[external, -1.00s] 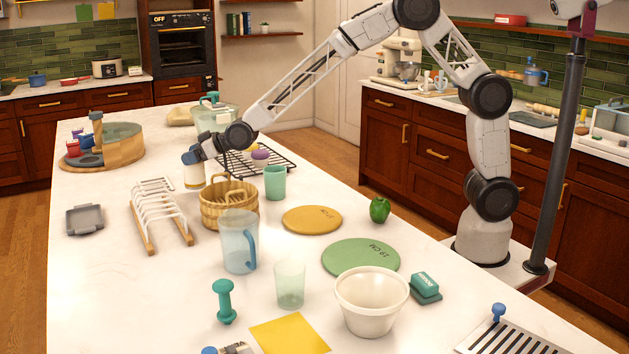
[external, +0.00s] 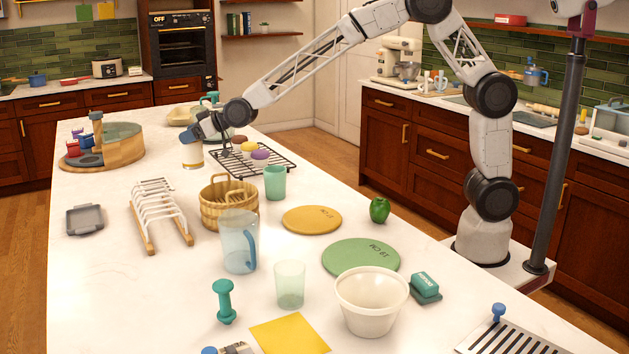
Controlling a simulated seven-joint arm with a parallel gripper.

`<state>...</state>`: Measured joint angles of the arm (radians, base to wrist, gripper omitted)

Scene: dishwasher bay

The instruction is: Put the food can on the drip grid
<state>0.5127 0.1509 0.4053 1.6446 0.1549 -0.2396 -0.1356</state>
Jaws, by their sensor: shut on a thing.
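The food can (external: 192,158), white with a tan lower band, is at the far left-middle of the white counter in the external view. My gripper (external: 194,141) is shut on its upper part from above, and the can is upright. Whether its base is clear of the counter is hard to tell. The drip grid (external: 506,342), a pale plate with dark slots, lies at the lower right and is cut by the picture's edge. It is far from my gripper.
A wire rack (external: 284,165) with small colored items is right of the can. A basket (external: 231,207), white dish rack (external: 160,213), pitcher (external: 238,245), white bowl (external: 371,304) and green pepper (external: 379,210) stand between can and grid. A blue-knobbed item (external: 498,312) is at the grid's back edge.

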